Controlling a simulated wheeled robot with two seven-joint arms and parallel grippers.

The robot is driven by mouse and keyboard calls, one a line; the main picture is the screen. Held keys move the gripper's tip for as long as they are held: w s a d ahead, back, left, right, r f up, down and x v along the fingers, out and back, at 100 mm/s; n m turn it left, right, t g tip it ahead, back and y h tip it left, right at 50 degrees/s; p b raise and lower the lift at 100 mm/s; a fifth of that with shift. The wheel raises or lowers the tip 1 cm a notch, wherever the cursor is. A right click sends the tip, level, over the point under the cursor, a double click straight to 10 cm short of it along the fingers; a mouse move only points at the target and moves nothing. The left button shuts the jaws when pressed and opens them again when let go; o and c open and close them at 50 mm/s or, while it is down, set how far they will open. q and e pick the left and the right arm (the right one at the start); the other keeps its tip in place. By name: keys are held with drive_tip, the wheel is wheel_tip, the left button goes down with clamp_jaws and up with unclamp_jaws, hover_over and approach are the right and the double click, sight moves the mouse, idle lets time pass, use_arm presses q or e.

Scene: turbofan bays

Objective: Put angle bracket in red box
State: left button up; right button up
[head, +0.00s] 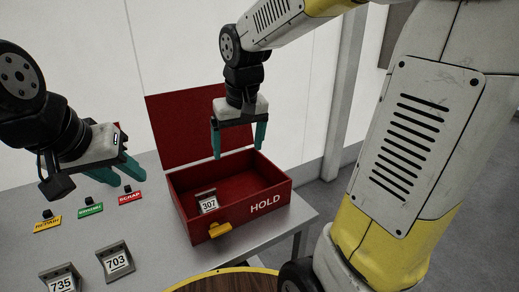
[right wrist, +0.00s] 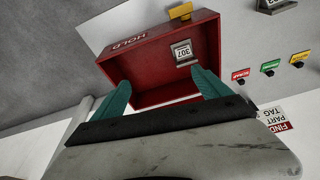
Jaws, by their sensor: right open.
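The red box (head: 238,218), marked HOLD, stands on the grey table with its lid raised at the back. An angle bracket tagged 307 (head: 207,202) is inside it, at the left front of its floor. The bracket also shows in the right wrist view (right wrist: 183,52). My right gripper (head: 238,150) is open and empty above the back of the box, apart from the bracket. In the right wrist view its two teal fingers (right wrist: 160,84) are spread over the box opening. My left gripper (head: 128,180) is open and empty above the table at the left.
Brackets tagged 703 (head: 116,261) and 735 (head: 61,279) stand on the table's front left. Yellow (head: 47,224), green (head: 90,210) and red SCRAP (head: 130,197) labels lie behind them. A yellow latch (head: 220,229) sticks out from the box front. A yellow-rimmed round top (head: 225,282) is in front.

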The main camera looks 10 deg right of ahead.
drive_tip(key=s+d+r+t, duration=0.1)
drive_tip(key=s+d, duration=0.1)
drive_tip(key=s, duration=0.4)
drive_tip(key=s+d+r+m+t+y, duration=0.1)
drive_tip(key=s+d+r+t, duration=0.1)
drive_tip(key=s, duration=0.4)
drive_tip(key=shift+d+r+m+y, duration=0.25)
drive_tip(key=shift+d+m+y, duration=0.05)
drive_tip(key=shift+d, duration=0.4)
